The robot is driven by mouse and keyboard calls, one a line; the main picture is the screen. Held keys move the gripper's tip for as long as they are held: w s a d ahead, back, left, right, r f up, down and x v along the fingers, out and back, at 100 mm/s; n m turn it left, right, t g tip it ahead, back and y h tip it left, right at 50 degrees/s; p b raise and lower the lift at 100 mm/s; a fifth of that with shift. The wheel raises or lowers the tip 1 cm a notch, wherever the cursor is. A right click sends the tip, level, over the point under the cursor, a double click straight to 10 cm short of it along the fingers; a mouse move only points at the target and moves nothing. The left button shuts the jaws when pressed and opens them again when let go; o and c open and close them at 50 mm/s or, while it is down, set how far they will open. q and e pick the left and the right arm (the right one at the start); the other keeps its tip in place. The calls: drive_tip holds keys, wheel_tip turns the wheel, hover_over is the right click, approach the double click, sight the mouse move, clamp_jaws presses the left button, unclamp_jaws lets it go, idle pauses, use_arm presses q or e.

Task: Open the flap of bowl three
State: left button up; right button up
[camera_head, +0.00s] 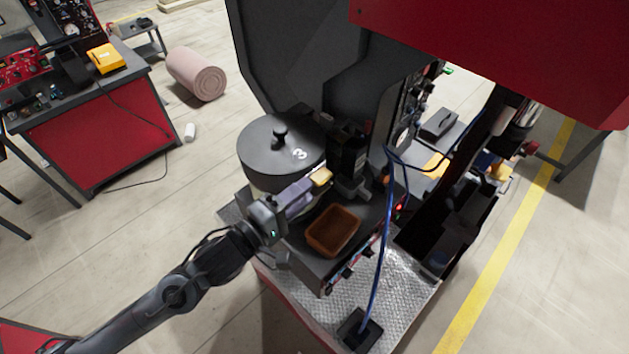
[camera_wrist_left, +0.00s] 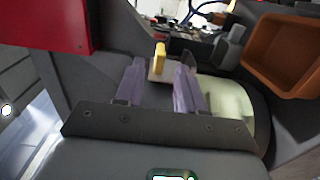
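Bowl three (camera_head: 268,162) has a dark round lid with a knob and a white "3" and stands at the centre of the head view. A small yellow tab (camera_head: 321,177) sits at its right front side. In the left wrist view the yellow tab (camera_wrist_left: 159,60) stands on a pale flap-like piece (camera_wrist_left: 150,72). My left gripper (camera_head: 308,187) reaches in from the left, just in front of the bowl. In the wrist view its two purple fingers (camera_wrist_left: 159,78) are spread, with the tab between and slightly beyond their tips. Finger contact is not visible. My right gripper is not in view.
A brown open tray (camera_head: 333,231) lies close to the right of my gripper. A dark upright panel (camera_head: 290,50) rises behind the bowl. A blue cable (camera_head: 379,260) hangs on the right. A red workbench (camera_head: 120,130) stands off to the left.

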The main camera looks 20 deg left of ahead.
sight(316, 184)
use_arm(q)
drive_tip(key=shift+x, duration=2.1)
clamp_jaws()
